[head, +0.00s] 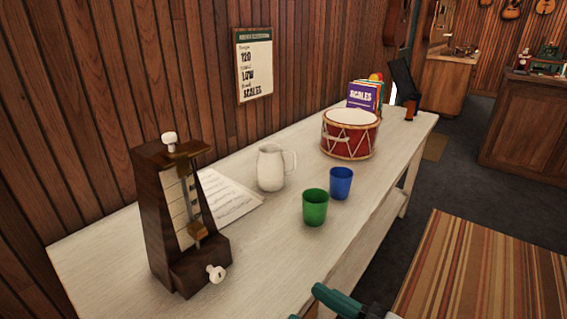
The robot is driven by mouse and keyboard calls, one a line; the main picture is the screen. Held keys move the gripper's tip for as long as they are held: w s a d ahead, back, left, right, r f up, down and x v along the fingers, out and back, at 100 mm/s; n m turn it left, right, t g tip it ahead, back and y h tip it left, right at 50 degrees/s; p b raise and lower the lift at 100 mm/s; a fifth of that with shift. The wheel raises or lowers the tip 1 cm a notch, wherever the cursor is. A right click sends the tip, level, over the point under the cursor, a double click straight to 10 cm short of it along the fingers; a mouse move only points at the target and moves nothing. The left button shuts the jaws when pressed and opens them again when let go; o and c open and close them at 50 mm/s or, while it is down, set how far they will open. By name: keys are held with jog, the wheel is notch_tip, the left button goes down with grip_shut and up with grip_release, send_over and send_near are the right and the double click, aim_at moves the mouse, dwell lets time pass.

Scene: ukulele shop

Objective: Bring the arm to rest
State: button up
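Teal and grey parts of my arm (340,302) show at the bottom edge, in front of the near side of the white wooden table (270,262). Only a small piece of the arm is in the picture.
On the table stand a metronome (165,225), sheet music (228,196), white pitcher (270,168), green cup (315,208), blue cup (341,184), red drum (348,140) and books (364,97). A striped rug (480,265) lies on the open floor at right.

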jog(key=s+d+f+m+g+h+p, duration=0.25)
jog(key=d+f+h, duration=0.2)
jog(key=f, duration=0.25)
jog(key=s+d+f+m+g+h+p, duration=0.1)
jog(key=s+d+f+m+h+p, duration=0.15)
jog(key=d+f, duration=0.35)
jog(key=s+d+f+m+g+h+p, duration=0.1)
jog(key=s+d+f+m+g+h, duration=0.2)
jog(key=s+d, duration=0.3)
jog(key=s+d+f+m+g+h+p, duration=0.2)
jog(key=s+d, duration=0.4)
jog(key=s, duration=0.3)
notch_tip(320, 180, down, 2)
jog(key=shift+s+d+f+m+g+h, duration=0.15)
jog(key=shift+m+g+h, duration=0.25)
jog(key=shift+g+h, duration=0.6)
jog(key=shift+t, duration=0.25)
dwell(0.8)
